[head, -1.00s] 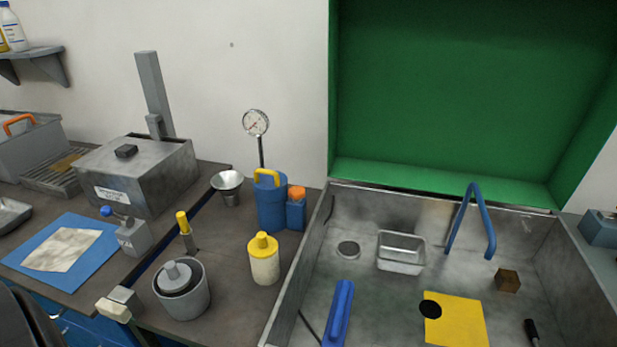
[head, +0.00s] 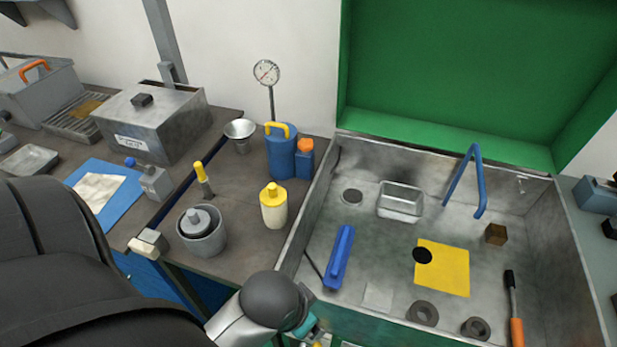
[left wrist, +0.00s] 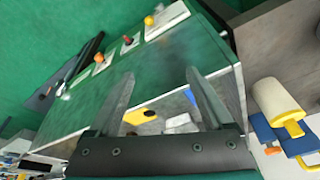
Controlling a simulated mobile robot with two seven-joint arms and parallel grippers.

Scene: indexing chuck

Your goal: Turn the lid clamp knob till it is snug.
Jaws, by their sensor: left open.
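I cannot tell for sure which part is the lid clamp knob. In the left wrist view a green front panel (left wrist: 85,102) carries an orange knob (left wrist: 98,58), a red knob (left wrist: 127,40) and a yellow knob (left wrist: 149,20) on pale plates. My left gripper (left wrist: 160,73) is open and empty in the left wrist view, its fingers over the panel and apart from the knobs. In the head view my left arm reaches to the bottom edge, where its gripper is mostly cut off. The open green lid (head: 470,80) stands behind the metal basin (head: 375,165). My right gripper is not in view.
Inside the basin lie a blue handle (head: 339,257), a yellow plate (head: 450,268), dark rings and an orange-handled tool (head: 516,328). On the left bench stand a white-yellow bottle (head: 273,209), a blue canister (head: 280,155), a lidded pot (head: 203,240) and a grey box (head: 170,115).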

